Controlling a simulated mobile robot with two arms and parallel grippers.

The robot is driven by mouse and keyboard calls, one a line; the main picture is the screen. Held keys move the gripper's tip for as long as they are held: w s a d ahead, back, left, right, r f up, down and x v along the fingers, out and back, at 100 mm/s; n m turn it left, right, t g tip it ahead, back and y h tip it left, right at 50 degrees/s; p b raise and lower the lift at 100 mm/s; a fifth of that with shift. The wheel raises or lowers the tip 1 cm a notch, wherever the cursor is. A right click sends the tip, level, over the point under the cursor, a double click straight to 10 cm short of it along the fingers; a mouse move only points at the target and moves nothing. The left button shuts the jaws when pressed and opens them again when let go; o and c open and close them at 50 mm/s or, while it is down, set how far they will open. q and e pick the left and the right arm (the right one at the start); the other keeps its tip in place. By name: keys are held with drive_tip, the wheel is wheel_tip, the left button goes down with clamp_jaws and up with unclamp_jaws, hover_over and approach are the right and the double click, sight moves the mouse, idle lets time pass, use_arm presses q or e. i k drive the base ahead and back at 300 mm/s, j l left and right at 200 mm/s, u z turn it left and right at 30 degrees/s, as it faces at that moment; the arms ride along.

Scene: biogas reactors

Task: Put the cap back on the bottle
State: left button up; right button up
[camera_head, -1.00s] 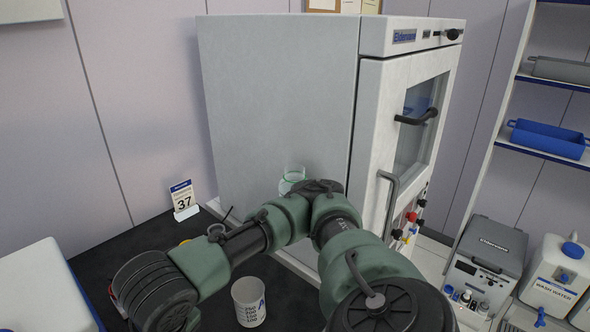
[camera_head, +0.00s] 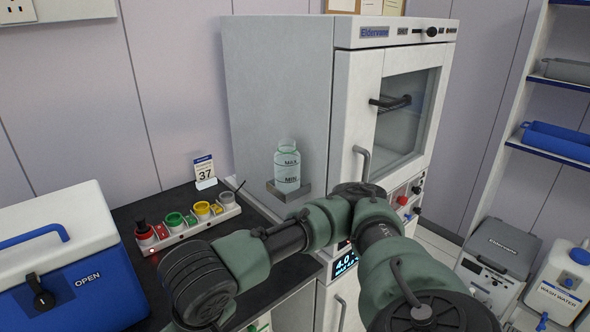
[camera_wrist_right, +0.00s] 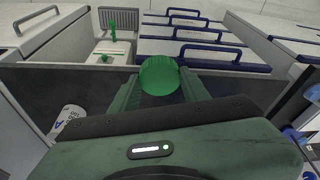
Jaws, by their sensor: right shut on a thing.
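A clear, green-tinted bottle (camera_head: 287,170) marked MAX and MIN stands upright on a small grey block beside the white cabinet in the head view. Its mouth looks open, with no cap on it. In the right wrist view, my right gripper (camera_wrist_right: 160,84) is shut on a round green cap (camera_wrist_right: 159,75), one finger on each side. In the head view my right arm reaches across below and in front of the bottle, apart from it; the fingers are hidden there. The bottle is not seen in the wrist view. My left gripper is not in view.
A rack (camera_head: 190,226) with several coloured pieces lies on the dark worktop, left of the bottle. A blue and white cool box (camera_head: 75,262) stands at left. The tall white cabinet (camera_head: 300,100) rises behind the bottle. A white cup (camera_wrist_right: 69,120) shows in the wrist view.

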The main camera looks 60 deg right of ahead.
sight(286, 160)
drive_tip(key=z, duration=2.75)
